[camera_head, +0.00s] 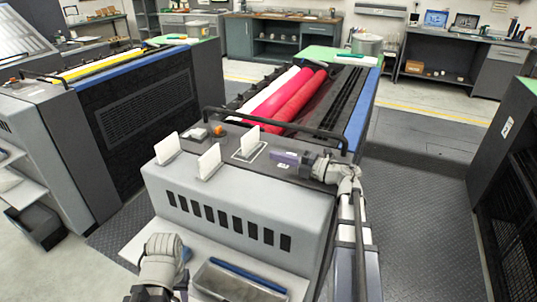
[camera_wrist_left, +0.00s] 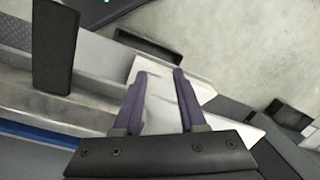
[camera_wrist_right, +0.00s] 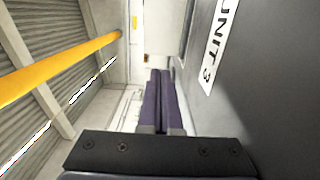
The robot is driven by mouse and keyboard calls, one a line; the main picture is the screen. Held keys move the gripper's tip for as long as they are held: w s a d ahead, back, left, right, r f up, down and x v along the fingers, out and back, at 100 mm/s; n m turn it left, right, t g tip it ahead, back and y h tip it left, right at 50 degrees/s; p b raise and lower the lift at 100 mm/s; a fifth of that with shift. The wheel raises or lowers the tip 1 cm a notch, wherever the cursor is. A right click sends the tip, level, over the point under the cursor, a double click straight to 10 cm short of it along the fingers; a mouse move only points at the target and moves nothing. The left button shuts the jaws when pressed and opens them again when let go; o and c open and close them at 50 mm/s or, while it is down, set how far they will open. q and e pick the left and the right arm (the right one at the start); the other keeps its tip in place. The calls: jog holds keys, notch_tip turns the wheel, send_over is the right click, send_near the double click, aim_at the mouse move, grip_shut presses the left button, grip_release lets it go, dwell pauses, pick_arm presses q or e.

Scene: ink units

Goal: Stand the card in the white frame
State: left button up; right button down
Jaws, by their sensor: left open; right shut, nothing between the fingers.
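Three pale cards stand on the grey top of the press unit in the head view. The rightmost card (camera_head: 250,138) stands upright, its foot within a white-outlined frame (camera_head: 236,156). The middle card (camera_head: 209,161) and the left card (camera_head: 168,148) stand upright beside it. My right gripper (camera_head: 277,156) is shut and empty, just right of the white frame and apart from the card. Its closed purple fingers (camera_wrist_right: 162,100) fill the centre of the right wrist view. My left gripper (camera_wrist_left: 160,98) is open and empty in the left wrist view; its fingertips are hard to see in the head view.
An orange knob (camera_head: 218,130) and a dark rail (camera_head: 275,124) lie behind the cards. Red rollers (camera_head: 290,97) are beyond them. A tray with a blue bar (camera_head: 247,275) sits on the front ledge. A "UNIT 3" label (camera_wrist_right: 214,50) shows in the right wrist view.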

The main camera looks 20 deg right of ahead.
jog(key=v, duration=1.3)
jog(key=shift+s+d, duration=0.15)
jog(key=shift+s, duration=0.05)
jog(key=shift+s+d, duration=0.1)
jog(key=shift+s, duration=0.05)
